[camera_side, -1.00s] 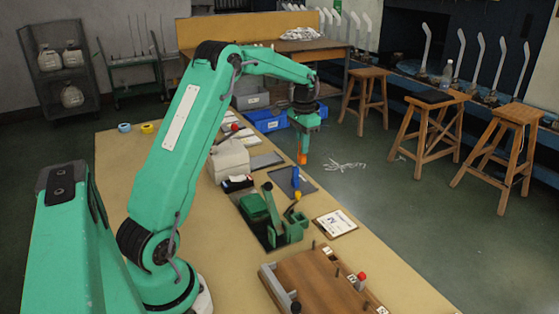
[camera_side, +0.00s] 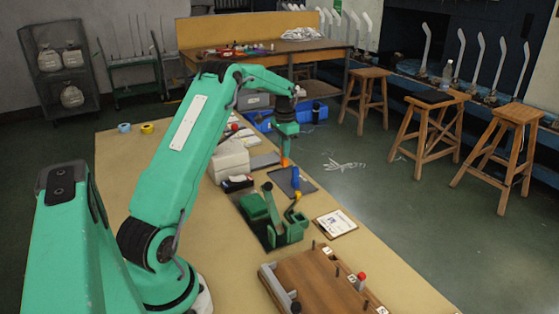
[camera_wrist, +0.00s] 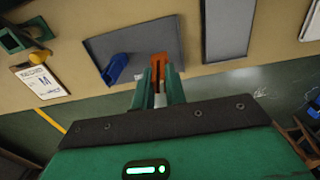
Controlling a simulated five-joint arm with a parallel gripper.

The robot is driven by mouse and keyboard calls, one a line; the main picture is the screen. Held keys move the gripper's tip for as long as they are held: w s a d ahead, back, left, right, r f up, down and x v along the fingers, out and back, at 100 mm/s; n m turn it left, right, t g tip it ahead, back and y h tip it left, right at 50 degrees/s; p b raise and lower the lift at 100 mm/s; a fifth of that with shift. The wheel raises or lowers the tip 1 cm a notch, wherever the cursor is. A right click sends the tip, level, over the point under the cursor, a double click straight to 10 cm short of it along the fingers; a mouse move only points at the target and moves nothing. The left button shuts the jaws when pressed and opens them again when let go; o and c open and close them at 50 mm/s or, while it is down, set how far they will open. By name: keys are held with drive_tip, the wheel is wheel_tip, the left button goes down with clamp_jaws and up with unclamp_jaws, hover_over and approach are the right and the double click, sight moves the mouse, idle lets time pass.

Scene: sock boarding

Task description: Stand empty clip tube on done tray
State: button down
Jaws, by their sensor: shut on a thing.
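My gripper (camera_side: 285,150) is shut on an orange clip tube (camera_side: 284,161), which hangs below the fingertips. In the wrist view, the orange tube (camera_wrist: 158,66) shows between the two green fingers of my gripper (camera_wrist: 158,82), over the edge of a dark grey flat tray (camera_wrist: 125,42). That tray (camera_side: 308,187) also shows in the side view, with a blue tube (camera_side: 295,178) upright on it. The blue tube (camera_wrist: 116,68) is beside the orange one in the wrist view. I cannot tell whether the orange tube touches the tray.
A second dark flat panel (camera_side: 265,160) lies farther along the bench. A green device (camera_side: 285,225) with a lever and a white card (camera_side: 335,222) are nearer. A white stack (camera_side: 229,158) is left of the tray. The bench edge drops to the floor just past the tray.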

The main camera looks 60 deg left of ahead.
drive_tip(key=shift+f, duration=1.85)
drive_tip(key=shift+f, duration=0.1)
drive_tip(key=c, duration=1.4)
unclamp_jaws()
drive_tip(key=shift+c, duration=0.2)
wheel_tip(320, 180, up, 12)
drive_tip(key=shift+f, duration=0.2)
drive_tip(key=shift+r, duration=0.35)
drive_tip(key=shift+d, duration=0.1)
